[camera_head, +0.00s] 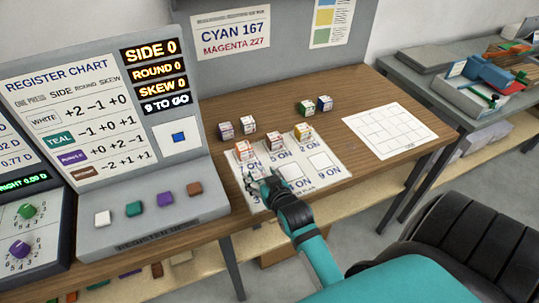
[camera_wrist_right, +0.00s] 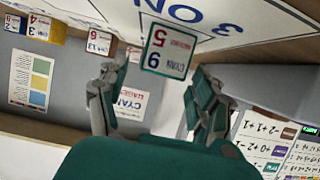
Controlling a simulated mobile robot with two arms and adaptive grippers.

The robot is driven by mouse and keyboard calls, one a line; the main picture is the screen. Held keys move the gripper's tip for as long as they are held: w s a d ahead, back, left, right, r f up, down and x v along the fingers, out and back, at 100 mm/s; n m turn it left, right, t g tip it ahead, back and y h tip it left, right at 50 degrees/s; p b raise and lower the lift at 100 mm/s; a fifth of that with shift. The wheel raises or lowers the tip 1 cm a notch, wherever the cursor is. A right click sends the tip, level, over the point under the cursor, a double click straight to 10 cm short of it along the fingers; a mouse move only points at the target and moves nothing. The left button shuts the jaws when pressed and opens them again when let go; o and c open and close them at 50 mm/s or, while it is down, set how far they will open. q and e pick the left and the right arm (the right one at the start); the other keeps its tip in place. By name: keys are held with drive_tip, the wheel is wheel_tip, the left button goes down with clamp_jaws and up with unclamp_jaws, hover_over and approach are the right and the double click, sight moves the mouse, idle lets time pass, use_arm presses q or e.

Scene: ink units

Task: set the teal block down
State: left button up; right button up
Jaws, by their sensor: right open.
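The teal-edged block (camera_wrist_right: 168,50), with a cyan 9 and magenta 5 label, shows in the right wrist view beside the printed "3 ON" of the white plan sheet (camera_wrist_right: 225,15). It appears to stand on the sheet, though its base is not clear. My right gripper (camera_wrist_right: 157,80) is open, with one finger on each side of the block and gaps between. In the head view my right gripper (camera_head: 262,181) is low over the front left of the plan sheet (camera_head: 331,169) and hides most of the block. My left gripper is not in view.
Orange blocks (camera_head: 245,151) (camera_head: 275,142) and a yellow block (camera_head: 303,132) stand on the sheet's back row. Purple blocks (camera_head: 226,130), a green block (camera_head: 306,106) and a blue block (camera_head: 324,103) stand behind. A grid sheet (camera_head: 390,130) lies empty at right. A button console (camera_head: 150,215) stands left.

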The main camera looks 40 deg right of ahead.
drive_tip(key=v, duration=0.9)
drive_tip(key=shift+s+b, duration=0.15)
drive_tip(key=shift+b, duration=0.2)
drive_tip(key=shift+a, duration=0.1)
